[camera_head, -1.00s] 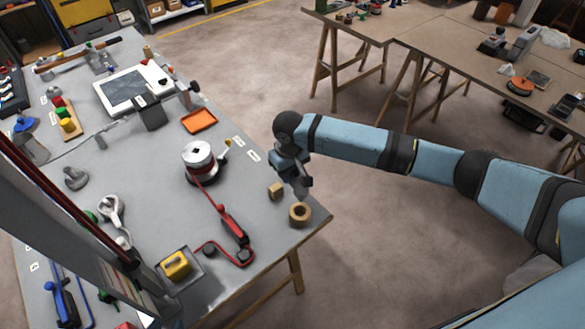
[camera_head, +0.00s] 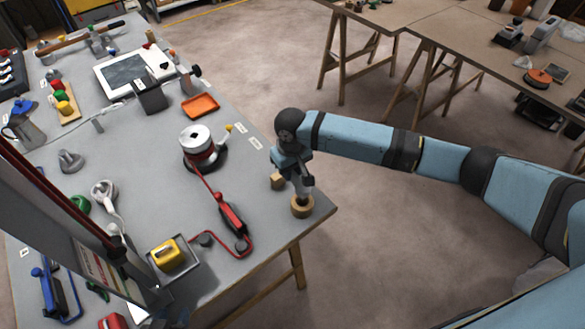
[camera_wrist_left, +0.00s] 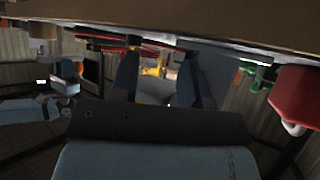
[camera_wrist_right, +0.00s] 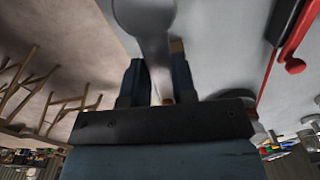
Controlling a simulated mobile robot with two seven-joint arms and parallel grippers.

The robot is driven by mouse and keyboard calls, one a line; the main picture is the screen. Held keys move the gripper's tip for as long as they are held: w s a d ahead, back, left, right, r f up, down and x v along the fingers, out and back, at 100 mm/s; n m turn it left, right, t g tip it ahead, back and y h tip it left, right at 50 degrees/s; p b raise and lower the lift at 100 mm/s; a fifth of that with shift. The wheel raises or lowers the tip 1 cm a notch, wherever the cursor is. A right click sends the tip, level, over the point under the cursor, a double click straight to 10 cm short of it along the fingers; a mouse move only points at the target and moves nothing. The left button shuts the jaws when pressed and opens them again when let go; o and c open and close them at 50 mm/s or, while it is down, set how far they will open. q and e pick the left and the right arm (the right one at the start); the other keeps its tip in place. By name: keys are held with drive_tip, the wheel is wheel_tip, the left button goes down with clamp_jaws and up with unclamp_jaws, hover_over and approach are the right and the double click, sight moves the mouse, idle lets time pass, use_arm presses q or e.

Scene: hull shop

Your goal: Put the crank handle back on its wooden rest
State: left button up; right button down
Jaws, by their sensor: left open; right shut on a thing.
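The wooden rest (camera_head: 301,208) is a round tan ring near the right corner of the grey workbench. My right gripper (camera_head: 302,182) is just above it, shut on the crank handle (camera_wrist_right: 150,35), a pale grey metal piece. In the head view the handle's lower end reaches the rest's opening. Whether it is seated there or just above is hidden. The handle covers the rest in the right wrist view. My left gripper (camera_wrist_left: 158,75) is open and empty, seen in the left wrist view.
A small wooden block (camera_head: 278,181) stands close behind the rest. A yellow block (camera_head: 166,253) sits in a grey tray. The bench edge is just right of the rest.

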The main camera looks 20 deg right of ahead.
use_arm(q)
drive_tip(key=shift+a, duration=0.15)
drive_tip(key=shift+r+p, duration=0.3)
drive_tip(key=shift+p, duration=0.05)
drive_tip(key=shift+r, duration=0.1)
drive_tip(key=shift+r+p, duration=0.15)
drive_tip(key=shift+p, duration=0.15)
drive_tip(key=shift+r, duration=0.15)
use_arm(e)
drive_tip(key=shift+f, duration=0.1)
idle(0.3)
drive_tip(key=shift+f+p, duration=0.15)
drive_tip(key=shift+p, duration=0.2)
use_arm(q)
drive_tip(key=shift+r, duration=0.3)
drive_tip(key=shift+r, duration=0.1)
use_arm(e)
drive_tip(key=shift+f, duration=0.35)
use_arm(q)
drive_tip(key=shift+r+p, duration=0.1)
drive_tip(key=shift+p, duration=0.2)
use_arm(e)
drive_tip(key=shift+f, duration=0.25)
